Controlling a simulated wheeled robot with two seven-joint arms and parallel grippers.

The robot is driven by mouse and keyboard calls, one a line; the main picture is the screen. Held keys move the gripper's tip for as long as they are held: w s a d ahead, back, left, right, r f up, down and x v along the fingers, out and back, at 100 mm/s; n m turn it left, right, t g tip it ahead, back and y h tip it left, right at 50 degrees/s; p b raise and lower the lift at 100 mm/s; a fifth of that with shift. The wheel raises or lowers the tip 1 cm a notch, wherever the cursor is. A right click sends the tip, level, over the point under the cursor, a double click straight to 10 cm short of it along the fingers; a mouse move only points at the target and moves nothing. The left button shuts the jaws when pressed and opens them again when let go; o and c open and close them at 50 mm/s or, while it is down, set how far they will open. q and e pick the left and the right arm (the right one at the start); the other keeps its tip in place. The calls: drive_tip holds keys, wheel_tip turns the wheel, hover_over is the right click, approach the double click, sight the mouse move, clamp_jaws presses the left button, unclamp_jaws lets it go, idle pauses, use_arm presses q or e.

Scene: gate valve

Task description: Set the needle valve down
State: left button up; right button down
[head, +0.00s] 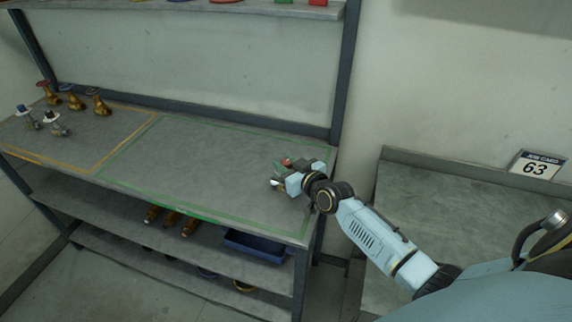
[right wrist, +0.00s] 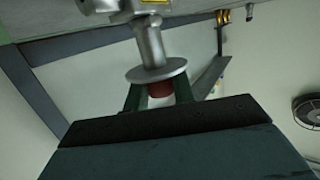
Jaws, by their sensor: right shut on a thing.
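The needle valve (right wrist: 152,42) is silver with a round plate and a red part (right wrist: 160,88). My right gripper (right wrist: 158,94) is shut on it at the red end, with one finger on each side. In the head view the valve (head: 275,184) shows only in small part at the gripper (head: 284,176), over the right part of the green-outlined area of the bench (head: 200,165). The gripper hides much of it. I cannot tell whether the valve touches the bench top. My left gripper is not in view.
Several brass (head: 72,99) and silver valves (head: 55,125) stand in the orange-outlined area at the left. The green-outlined area left of my gripper is clear. A shelf (head: 250,8) runs above; a blue bin (head: 255,246) sits below. A job card (head: 536,165) stands at the right.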

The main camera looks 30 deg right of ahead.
drive_tip(key=c, duration=1.2)
unclamp_jaws()
drive_tip(key=shift+o, duration=0.2)
drive_tip(key=shift+r, duration=0.1)
drive_tip(key=p+v, duration=0.1)
drive_tip(key=v, duration=1.1)
drive_tip(key=shift+r, duration=0.1)
